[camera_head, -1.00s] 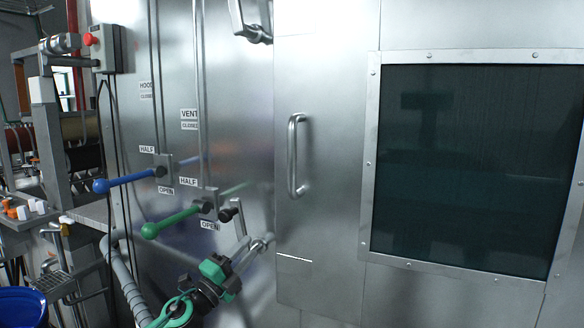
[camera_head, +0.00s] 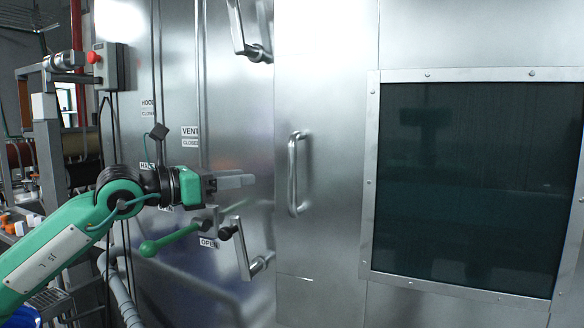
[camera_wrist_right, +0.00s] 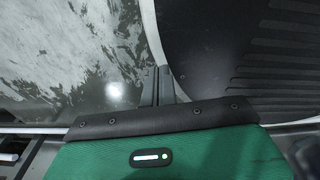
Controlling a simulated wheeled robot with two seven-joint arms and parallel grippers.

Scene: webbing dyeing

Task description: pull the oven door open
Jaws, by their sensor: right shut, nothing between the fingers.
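The oven door (camera_head: 325,265) is a flat steel panel with a dark window (camera_head: 465,190) in a riveted frame. It looks closed. A vertical bar handle (camera_head: 293,175) stands on its left part. My left gripper (camera_head: 237,181) is left of the handle at about its mid-height, with grey fingers pointing right towards it. A gap shows between fingertips and handle in the picture; I cannot tell whether the fingers are open or shut. My right gripper (camera_wrist_right: 161,84) is shut and empty in the right wrist view, above a grey, scuffed surface and a dark ribbed one.
Metal latch levers stand left of the door, one above (camera_head: 240,30) and one below (camera_head: 245,250) the handle. A green-knobbed lever (camera_head: 170,242) sits under my left arm. A control box with a red button (camera_head: 93,57) is at the far left.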

